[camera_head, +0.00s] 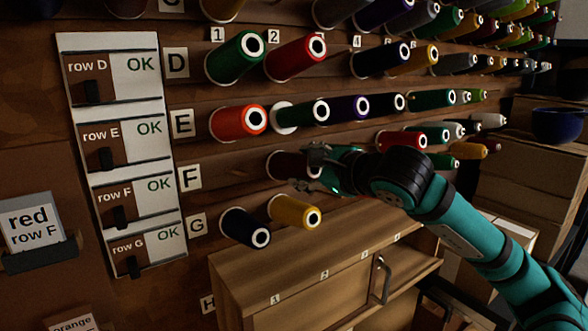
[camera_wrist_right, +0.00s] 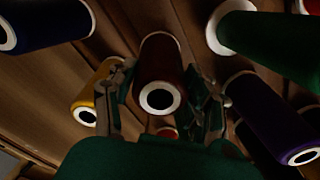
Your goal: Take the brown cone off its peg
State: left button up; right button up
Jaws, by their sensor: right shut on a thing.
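The brown cone (camera_head: 284,165) is in row F of the thread wall, largely covered by my right gripper (camera_head: 320,171). In the right wrist view the dark brown cone (camera_wrist_right: 161,62) points its white-rimmed end at the camera. The right gripper's fingers (camera_wrist_right: 160,100) are on either side of it, shut on it. Its wide end is near the wall boards; its peg is hidden, and I cannot tell how far onto the peg it sits. My left gripper is not in view.
Close around are an orange-red cone (camera_head: 238,122) and a green cone (camera_head: 303,112) above, and a yellow cone (camera_head: 294,211) and a navy cone (camera_head: 245,228) below. A wooden cabinet (camera_head: 325,250) stands underneath. A card reads "red row F" (camera_head: 31,223).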

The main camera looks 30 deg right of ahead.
jog(key=shift+s+d+b, duration=0.1)
jog(key=shift+s+b, duration=0.2)
jog(key=shift+s, duration=0.2)
jog(key=shift+b+v, duration=2.2)
jog(key=shift+v, duration=2.8)
jog(key=shift+s, duration=0.1)
jog(key=shift+s+d+r, duration=0.1)
jog(key=shift+s+r, duration=0.6)
jog(key=shift+s, duration=0.3)
jog(key=shift+s+d+r, duration=0.1)
jog(key=shift+s+r, duration=0.6)
jog(key=shift+s, duration=0.25)
